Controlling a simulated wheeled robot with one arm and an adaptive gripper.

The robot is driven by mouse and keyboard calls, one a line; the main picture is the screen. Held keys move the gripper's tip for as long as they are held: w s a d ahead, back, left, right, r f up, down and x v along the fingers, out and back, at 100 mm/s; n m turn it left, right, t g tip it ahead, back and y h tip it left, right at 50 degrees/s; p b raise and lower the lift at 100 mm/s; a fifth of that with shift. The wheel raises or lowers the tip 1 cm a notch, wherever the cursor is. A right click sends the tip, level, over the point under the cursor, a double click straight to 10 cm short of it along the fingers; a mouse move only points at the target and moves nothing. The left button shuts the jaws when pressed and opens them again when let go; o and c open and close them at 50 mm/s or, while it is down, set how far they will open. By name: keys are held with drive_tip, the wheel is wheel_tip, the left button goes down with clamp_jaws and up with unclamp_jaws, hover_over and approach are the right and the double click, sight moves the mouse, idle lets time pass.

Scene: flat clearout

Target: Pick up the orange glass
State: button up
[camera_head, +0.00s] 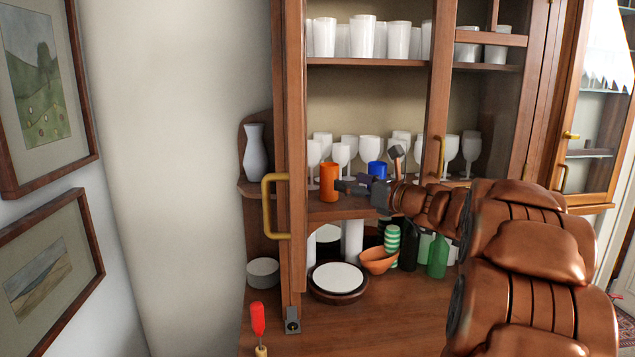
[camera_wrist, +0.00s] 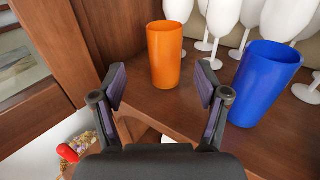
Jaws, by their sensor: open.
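The orange glass (camera_head: 329,182) stands upright at the left front of a wooden cabinet shelf, near the cabinet's left frame. It also shows in the wrist view (camera_wrist: 165,54), ahead of my gripper and in line with the gap between the fingers. My gripper (camera_head: 350,187) comes in from the right at shelf height. In the wrist view my gripper (camera_wrist: 160,88) is open, with nothing between its fingers. The glass looks just beyond the fingertips; I cannot tell whether they touch it. The glass's far side is hidden.
A blue glass (camera_wrist: 263,82) stands right of the right finger, partly behind my gripper in the head view (camera_head: 371,171). White goblets (camera_head: 341,155) stand behind. The cabinet's left frame (camera_wrist: 95,30) is close on the left. An orange bowl (camera_head: 379,262) sits below.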

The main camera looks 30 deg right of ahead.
sight(336, 176)
drive_tip(key=shift+x, duration=0.75)
drive_tip(key=shift+d+p+x, duration=0.2)
drive_tip(key=shift+p+x, duration=0.35)
drive_tip(key=shift+x, duration=0.35)
drive_tip(key=shift+d+p+x, duration=0.15)
drive_tip(key=shift+p+x, duration=0.35)
drive_tip(key=shift+x, duration=0.4)
drive_tip(key=shift+p+x, duration=0.35)
drive_tip(key=shift+x, duration=1.05)
drive_tip(key=c, duration=1.3)
